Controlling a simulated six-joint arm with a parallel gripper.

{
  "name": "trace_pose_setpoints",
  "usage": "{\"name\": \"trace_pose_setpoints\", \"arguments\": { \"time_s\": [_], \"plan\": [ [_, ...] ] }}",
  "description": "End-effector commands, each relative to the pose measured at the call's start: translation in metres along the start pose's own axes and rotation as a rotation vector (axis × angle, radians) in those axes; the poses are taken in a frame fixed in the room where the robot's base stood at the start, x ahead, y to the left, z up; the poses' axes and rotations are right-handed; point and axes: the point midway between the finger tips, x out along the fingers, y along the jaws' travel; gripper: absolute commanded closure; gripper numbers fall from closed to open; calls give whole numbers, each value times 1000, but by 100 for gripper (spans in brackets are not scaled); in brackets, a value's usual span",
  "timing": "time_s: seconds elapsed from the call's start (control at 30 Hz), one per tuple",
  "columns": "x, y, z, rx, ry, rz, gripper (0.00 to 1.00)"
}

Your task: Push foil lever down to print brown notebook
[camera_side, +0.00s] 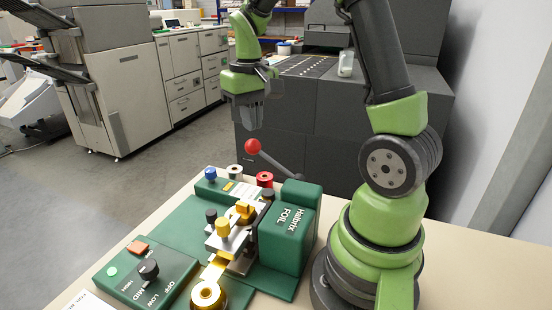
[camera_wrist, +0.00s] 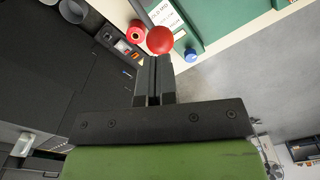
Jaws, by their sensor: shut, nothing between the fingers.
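The foil press (camera_side: 288,230) is green, marked FOIL, and stands on the table. Its lever (camera_side: 280,162) slants up and left from the press to a red ball knob (camera_side: 253,146). My gripper (camera_side: 249,122) points down with its fingers shut and empty, just above the knob in the side view. In the wrist view the red ball (camera_wrist: 160,39) lies just beyond the shut fingertips (camera_wrist: 154,60); I cannot tell whether they touch. A gold foil strip (camera_side: 215,268) runs from a gold roll (camera_side: 208,294) toward the press head. I cannot make out a brown notebook.
A green control box (camera_side: 148,275) with a black dial and orange switch sits at the press's left front. Dark cabinets (camera_side: 310,120) stand beyond the table. Air around the knob looks free.

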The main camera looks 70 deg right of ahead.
Motion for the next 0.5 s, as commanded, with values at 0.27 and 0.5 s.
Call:
{"name": "trace_pose_setpoints", "arguments": {
  "time_s": [0.27, 0.5],
  "plan": [
    [2, 0, 0, 0, -1, 0, 100],
    [12, 0, 0, 0, -3, 0, 100]
  ]
}}
